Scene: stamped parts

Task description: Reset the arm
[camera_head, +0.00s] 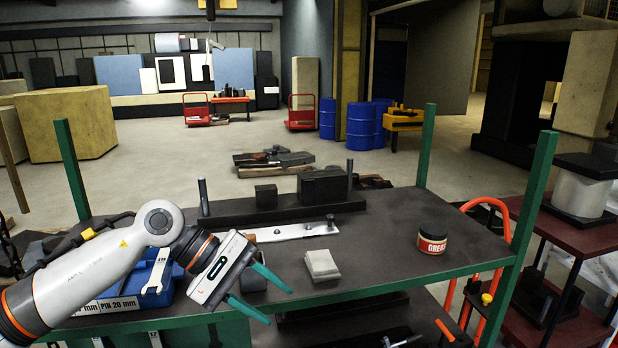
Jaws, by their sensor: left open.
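My left arm (95,270) comes in from the left over the front left of the dark workbench (400,225). My left gripper (279,306) has two green fingers spread apart, with nothing between them. It points down to the right at the bench's front edge. A grey block (252,280) sits just behind the gripper and is partly hidden by it. A light grey stamped block (322,264) lies on the bench right of the gripper, apart from it. My right gripper is not in view.
A grease tin (432,243) stands at the right of the bench. A dark fixture with blocks (323,186) and a pale metal strip (292,231) lie behind. A blue bin (150,290) is partly behind my arm. Green posts (427,145) rise at the corners. The bench's right middle is clear.

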